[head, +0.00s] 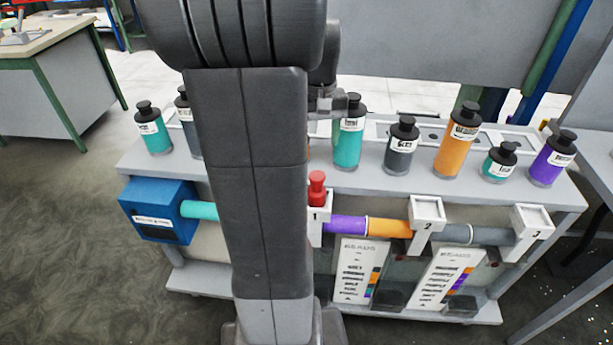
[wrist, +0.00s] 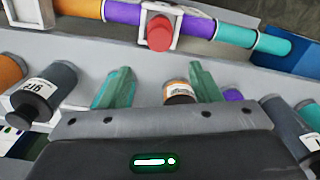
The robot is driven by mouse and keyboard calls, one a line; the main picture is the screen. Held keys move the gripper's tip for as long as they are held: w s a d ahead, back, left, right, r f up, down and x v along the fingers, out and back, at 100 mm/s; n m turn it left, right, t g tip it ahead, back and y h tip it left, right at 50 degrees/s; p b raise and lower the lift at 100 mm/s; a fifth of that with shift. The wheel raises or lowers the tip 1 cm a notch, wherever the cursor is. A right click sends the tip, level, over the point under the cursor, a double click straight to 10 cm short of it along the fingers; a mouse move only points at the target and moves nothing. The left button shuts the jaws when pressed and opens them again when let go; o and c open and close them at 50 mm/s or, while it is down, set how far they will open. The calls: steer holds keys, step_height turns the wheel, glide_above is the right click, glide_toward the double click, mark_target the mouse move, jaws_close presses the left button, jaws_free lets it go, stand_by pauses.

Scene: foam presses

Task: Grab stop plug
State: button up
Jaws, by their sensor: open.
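The red stop plug (head: 317,188) sits upright in the white bracket marked 1 (head: 314,229), on the pipe along the front of the bench. In the wrist view the red plug (wrist: 160,33) shows near the top centre, beyond my fingertips. My gripper (wrist: 162,82) is open, with its two green fingers apart, over the row of bottles. An orange bottle (wrist: 178,92) shows between the fingers, and I cannot tell whether anything touches it. In the head view my arm hides most of my gripper (head: 335,104).
Several bottles stand along the bench top (head: 370,180), including a teal one (head: 348,145) near my gripper. Brackets 2 (head: 428,212) and 3 (head: 533,222) stand to the right on the pipe. A blue box (head: 158,205) is at its left end.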

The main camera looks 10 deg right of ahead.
steer(key=f, duration=1.3)
steer(key=shift+s+f+p, duration=0.15)
steer(key=shift+s+p, duration=0.2)
steer(key=shift+p, duration=0.05)
steer(key=shift+c, duration=0.3)
jaws_close()
